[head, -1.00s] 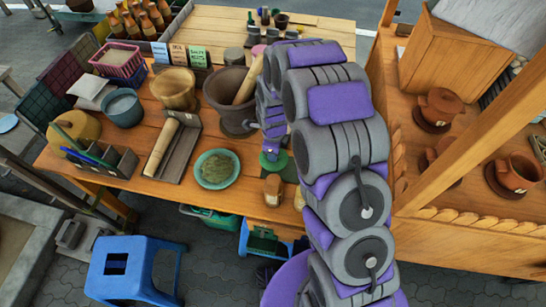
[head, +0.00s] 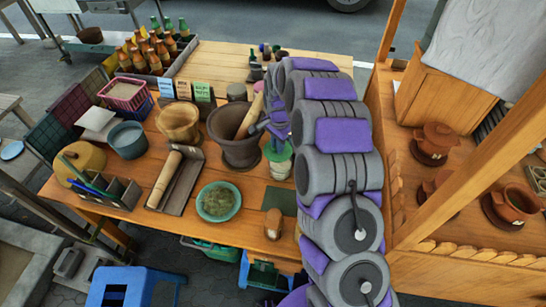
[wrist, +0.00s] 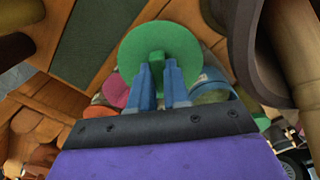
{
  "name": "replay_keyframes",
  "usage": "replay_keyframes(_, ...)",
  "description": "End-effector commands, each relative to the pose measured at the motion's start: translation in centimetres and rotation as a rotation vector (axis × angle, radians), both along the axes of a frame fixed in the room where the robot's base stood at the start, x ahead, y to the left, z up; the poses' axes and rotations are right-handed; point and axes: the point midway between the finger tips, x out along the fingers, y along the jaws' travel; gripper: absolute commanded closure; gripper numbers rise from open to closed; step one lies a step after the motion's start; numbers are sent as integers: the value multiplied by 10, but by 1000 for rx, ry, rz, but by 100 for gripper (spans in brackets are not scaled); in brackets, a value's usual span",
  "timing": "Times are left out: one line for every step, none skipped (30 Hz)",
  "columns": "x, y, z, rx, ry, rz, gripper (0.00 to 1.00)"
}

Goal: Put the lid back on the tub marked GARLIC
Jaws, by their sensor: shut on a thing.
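My gripper (wrist: 158,72) is shut on the knob of a round green lid (wrist: 150,42) in the wrist view. In the head view the green lid (head: 279,152) is held at the end of my arm, right of the stone mortar. A pale tub (head: 280,168) shows just below it. I cannot tell whether the lid touches this tub. In the wrist view, a pale tub with a greenish top (wrist: 212,86) is partly hidden behind the lid, and a pink-topped one (wrist: 118,90) is to its left. No GARLIC marking is readable.
The dark mortar (head: 226,150) with its pestle (head: 251,116) stands close left of my gripper. A dark green mat (head: 283,201) lies bare nearer the front edge. A small brown jar (head: 273,222) and a green bowl (head: 219,202) are near it. A wooden post (head: 455,165) rises at right.

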Motion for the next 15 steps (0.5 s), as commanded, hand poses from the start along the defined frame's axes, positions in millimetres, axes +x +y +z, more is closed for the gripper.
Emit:
replay_keyframes(5, -3, 3, -2, -2, 40, 100)
replay_keyframes(7, -5, 4, -2, -1, 63, 100)
replay_keyframes(9, -7, 5, -5, 1, 89, 100)
replay_keyframes(11, -9, 6, -6, 1, 104, 100)
replay_keyframes(12, -10, 6, -9, 0, 118, 100)
replay_keyframes(13, -11, 7, -10, 0, 131, 100)
replay_keyframes(14, -12, 7, -11, 1, 138, 100)
replay_keyframes(14, -12, 7, -11, 1, 143, 100)
replay_keyframes(14, -12, 6, -11, 2, 146, 100)
replay_keyframes(14, -12, 5, -11, 2, 147, 100)
replay_keyframes(14, -12, 4, -11, 2, 148, 100)
replay_keyframes(14, -12, 3, -11, 2, 148, 100)
replay_keyframes(14, -12, 1, -11, 2, 147, 100)
replay_keyframes(14, -12, -1, -11, 2, 147, 100)
replay_keyframes(14, -12, -3, -10, 2, 147, 100)
